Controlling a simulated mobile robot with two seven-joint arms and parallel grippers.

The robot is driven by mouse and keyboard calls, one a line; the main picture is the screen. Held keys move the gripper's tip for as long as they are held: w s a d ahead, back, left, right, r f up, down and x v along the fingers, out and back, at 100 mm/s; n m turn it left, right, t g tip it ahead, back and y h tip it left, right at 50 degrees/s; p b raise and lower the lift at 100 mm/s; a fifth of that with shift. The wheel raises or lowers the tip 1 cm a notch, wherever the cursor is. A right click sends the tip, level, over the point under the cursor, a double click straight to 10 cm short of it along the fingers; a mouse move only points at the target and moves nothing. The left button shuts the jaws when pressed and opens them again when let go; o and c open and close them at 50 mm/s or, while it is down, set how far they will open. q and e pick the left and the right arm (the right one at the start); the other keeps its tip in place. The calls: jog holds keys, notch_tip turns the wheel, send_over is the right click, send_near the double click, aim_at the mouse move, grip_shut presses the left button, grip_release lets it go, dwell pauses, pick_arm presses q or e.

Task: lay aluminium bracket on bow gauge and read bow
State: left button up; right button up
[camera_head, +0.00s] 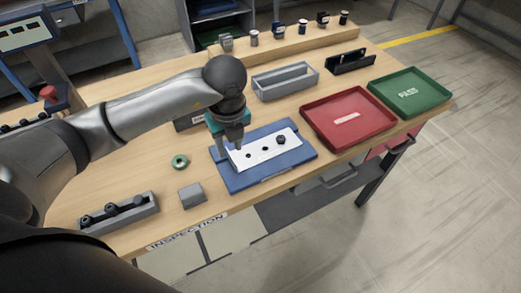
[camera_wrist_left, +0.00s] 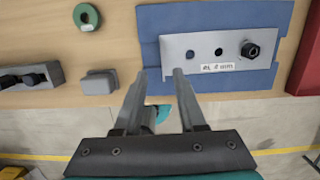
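A pale aluminium bracket (camera_head: 264,150) lies flat on a blue mat (camera_head: 240,182), with dark holes and a black bolt head at its right end. In the left wrist view the bracket (camera_wrist_left: 205,58) has a label reading "AL 4 mm". My left gripper (camera_head: 231,149) is over the bracket's left end. Its two fingers are apart with nothing between them in the left wrist view (camera_wrist_left: 160,74), one tip near the bracket's lower left corner. I cannot tell for certain which thing is the bow gauge. My right gripper is not in view.
A red tray (camera_head: 325,133) and a green PASS tray (camera_head: 386,98) stand to the right. A grey trough (camera_head: 284,92) and a black holder (camera_head: 350,68) are behind. A green ring (camera_head: 180,155), grey block (camera_head: 191,202) and bolt rack (camera_head: 95,226) are at left.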

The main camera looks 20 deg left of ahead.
aim_at(231, 157)
pick_arm(q)
jog(key=shift+w+a+f, duration=0.15)
jog(key=shift+w+f, duration=0.05)
jog(key=shift+f, duration=0.8)
jog(key=shift+w+a+f, duration=0.1)
jog(key=shift+w+f, duration=0.05)
jog(key=shift+f, duration=0.9)
jog(key=shift+w+a+f, duration=0.15)
jog(key=shift+w+f, duration=0.05)
jog(key=shift+f, duration=0.8)
grip_shut()
jog(key=shift+r, duration=0.1)
